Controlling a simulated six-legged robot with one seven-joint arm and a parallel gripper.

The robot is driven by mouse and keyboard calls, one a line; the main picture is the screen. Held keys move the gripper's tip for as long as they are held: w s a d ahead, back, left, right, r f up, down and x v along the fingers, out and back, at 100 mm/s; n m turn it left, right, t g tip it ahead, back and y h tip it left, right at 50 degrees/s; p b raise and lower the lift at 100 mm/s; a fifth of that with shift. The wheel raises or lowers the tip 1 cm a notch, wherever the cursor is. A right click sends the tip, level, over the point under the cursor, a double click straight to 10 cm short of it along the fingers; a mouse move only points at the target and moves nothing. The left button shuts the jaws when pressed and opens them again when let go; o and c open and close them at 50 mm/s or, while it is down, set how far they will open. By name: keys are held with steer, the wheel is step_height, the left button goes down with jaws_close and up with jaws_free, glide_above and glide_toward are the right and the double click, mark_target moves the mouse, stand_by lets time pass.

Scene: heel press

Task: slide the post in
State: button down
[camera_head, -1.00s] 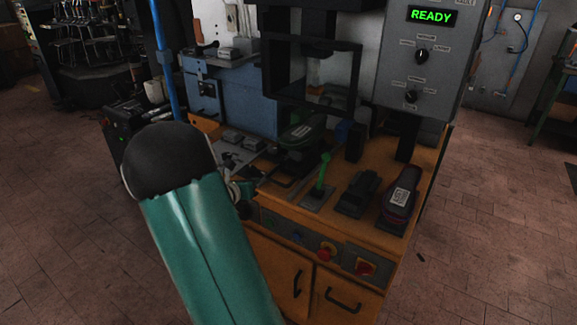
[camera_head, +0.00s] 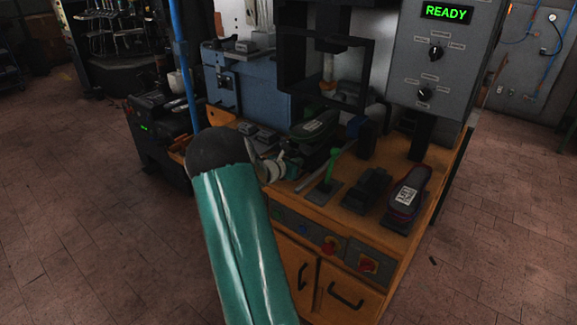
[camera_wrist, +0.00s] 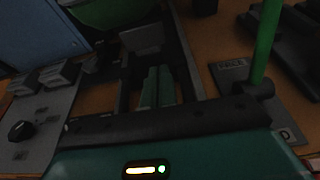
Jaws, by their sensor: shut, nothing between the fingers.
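A green and dark shoe-like form (camera_head: 316,126), which appears to sit on the post, is under the press frame (camera_head: 330,75). The post itself is too dark to make out clearly. In the wrist view, part of the green form (camera_wrist: 105,12) shows at the top. My gripper (camera_head: 292,165) is over the bench just in front of it. In the wrist view, my gripper's teal fingers (camera_wrist: 158,82) are together and empty, between two dark rails. A green lever (camera_head: 331,164) stands upright on a plate right of my gripper; it also shows in the wrist view (camera_wrist: 266,40).
A purple-soled shoe (camera_head: 408,190) lies on a dark stand at the bench's right. A black block (camera_head: 367,187) is beside it. The control box (camera_head: 440,60) reads READY. Grey blocks (camera_wrist: 55,74) lie left of my gripper.

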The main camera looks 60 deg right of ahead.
mark_target(309, 151)
steer(key=shift+s+d, duration=0.2)
steer(key=shift+d, duration=1.75)
steer(key=d, duration=0.2)
steer(key=s+d, duration=0.1)
steer(key=d, duration=0.1)
steer(key=shift+d, duration=0.2)
steer(key=shift+d+r, duration=0.1)
steer(key=shift+r, duration=0.1)
